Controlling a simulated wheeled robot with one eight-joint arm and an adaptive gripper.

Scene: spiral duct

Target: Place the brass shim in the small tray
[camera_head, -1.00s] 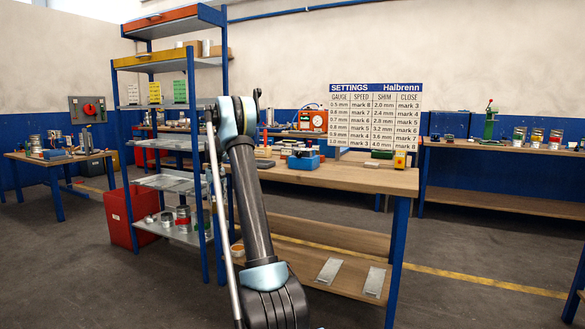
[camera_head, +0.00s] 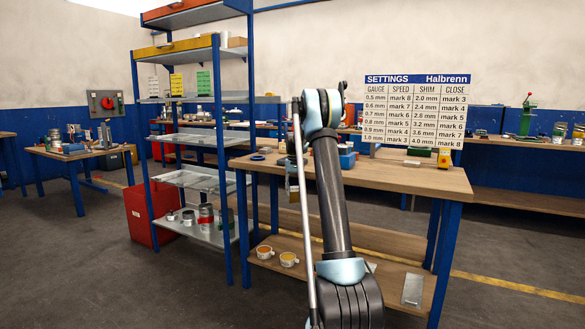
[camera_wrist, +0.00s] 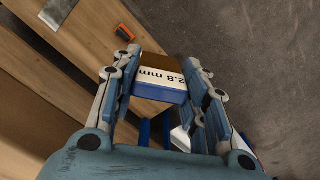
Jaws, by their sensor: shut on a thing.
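My gripper (camera_wrist: 155,76) is shut on a small block-like piece (camera_wrist: 160,92) with a brown top, a white face marked "2.8 mm" and a blue edge. I take it to be the brass shim. In the head view my gripper is mostly hidden behind my raised arm, and a small brownish patch (camera_head: 293,189) shows beside the arm's rod. Grey metal trays (camera_head: 190,179) sit on the blue shelf rack at the left. I cannot tell which, if any, is the small tray.
A wooden workbench (camera_head: 400,178) stands behind my arm, with a settings board (camera_head: 415,110) above it. A red bin (camera_head: 150,212) stands by the rack. Grey floor is open at front left.

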